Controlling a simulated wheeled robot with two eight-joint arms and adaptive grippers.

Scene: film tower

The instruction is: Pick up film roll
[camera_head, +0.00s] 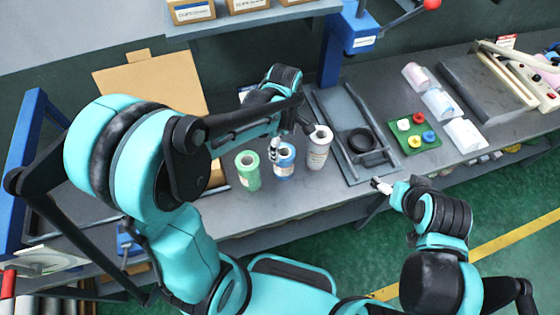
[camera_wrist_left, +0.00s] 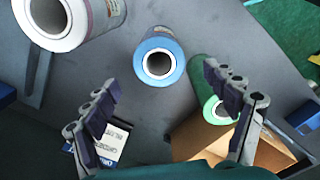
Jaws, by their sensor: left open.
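Three upright film rolls stand in a row on the grey workbench: a green roll (camera_head: 247,172), a blue roll (camera_head: 285,165) and a white roll (camera_head: 319,150). My left gripper (camera_head: 291,137) is open above the blue and white rolls. In the left wrist view, my left gripper (camera_wrist_left: 165,108) has spread, empty fingers; the blue roll (camera_wrist_left: 174,47) stands just beyond the gap between them. The green roll (camera_wrist_left: 203,68) is partly behind the right finger, and the white roll (camera_wrist_left: 101,22) is at upper left. My right gripper (camera_head: 378,197) is by the bench's front edge, with fingers apart and empty.
A metal fixture with a black ring (camera_head: 360,140) stands right of the rolls. A cardboard box (camera_head: 150,80) stands behind my left arm. A blue press (camera_head: 355,30) rises behind.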

